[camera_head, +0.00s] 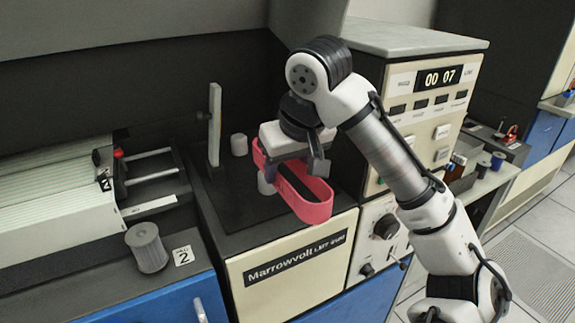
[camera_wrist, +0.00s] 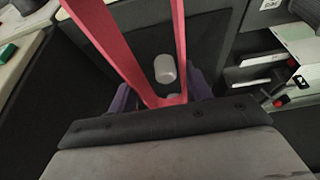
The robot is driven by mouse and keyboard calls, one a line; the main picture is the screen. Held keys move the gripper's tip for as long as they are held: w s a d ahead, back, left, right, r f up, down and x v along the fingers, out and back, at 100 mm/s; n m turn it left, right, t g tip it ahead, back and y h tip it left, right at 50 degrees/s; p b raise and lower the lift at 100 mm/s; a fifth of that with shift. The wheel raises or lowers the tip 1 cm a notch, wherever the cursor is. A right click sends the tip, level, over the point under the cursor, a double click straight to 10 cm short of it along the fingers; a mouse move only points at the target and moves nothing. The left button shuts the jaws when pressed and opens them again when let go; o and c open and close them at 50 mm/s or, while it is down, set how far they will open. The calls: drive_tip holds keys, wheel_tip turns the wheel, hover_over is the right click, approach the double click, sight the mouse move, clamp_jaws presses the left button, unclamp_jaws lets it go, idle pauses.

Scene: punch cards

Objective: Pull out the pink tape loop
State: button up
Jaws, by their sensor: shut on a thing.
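The pink tape loop (camera_head: 308,207) is a long flat oval band. It hangs from my gripper (camera_head: 270,178) over the dark top of the Marrowvolt unit, and its near end reaches out by the front edge. My gripper is shut on the far part of the loop; the fingertips are partly hidden behind the band and the hand. In the wrist view, the pink band (camera_wrist: 124,50) runs up from between the purple fingers (camera_wrist: 165,100) in two strands that spread apart. A pale roller (camera_wrist: 165,68) shows between the strands.
The Marrowvolt unit (camera_head: 288,262) has a pale upright post (camera_head: 214,125) and a small white roller (camera_head: 239,145) on its top. A grey cylinder (camera_head: 147,248) stands to the left by a "2" label (camera_head: 182,256). A cabinet with a 00 07 display (camera_head: 438,78) stands right behind my arm.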

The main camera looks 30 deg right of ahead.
drive_tip(key=shift+r+p, duration=2.6)
drive_tip(key=shift+p, duration=0.05)
